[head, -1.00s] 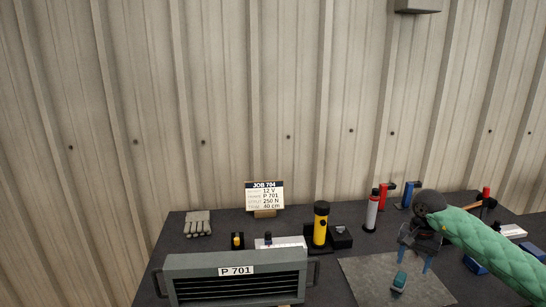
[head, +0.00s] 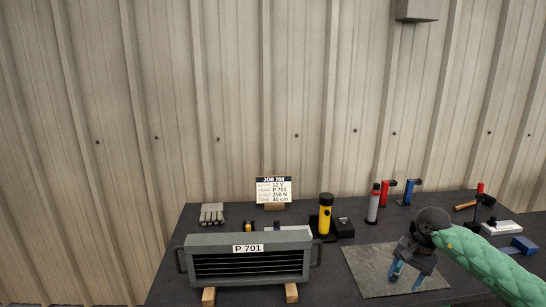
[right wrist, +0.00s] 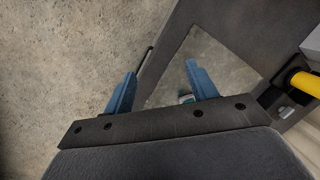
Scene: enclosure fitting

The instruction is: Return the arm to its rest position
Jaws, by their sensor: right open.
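My right arm, in a green quilted sleeve, comes in from the right in the head view. My right gripper (head: 408,277) is open, its two blue fingers pointing down in front of the grey mat (head: 370,265). In the right wrist view the gripper (right wrist: 161,86) has its fingers apart, with no object held between them. My left gripper is not in view.
The grey P 701 enclosure (head: 215,258) stands on wooden blocks at the table's front. Behind it are a yellow flashlight (head: 325,215), gloves (head: 212,213) and a job card (head: 274,190). A red-and-grey tube (head: 374,205) and a blue clamp (head: 408,192) stand behind the mat.

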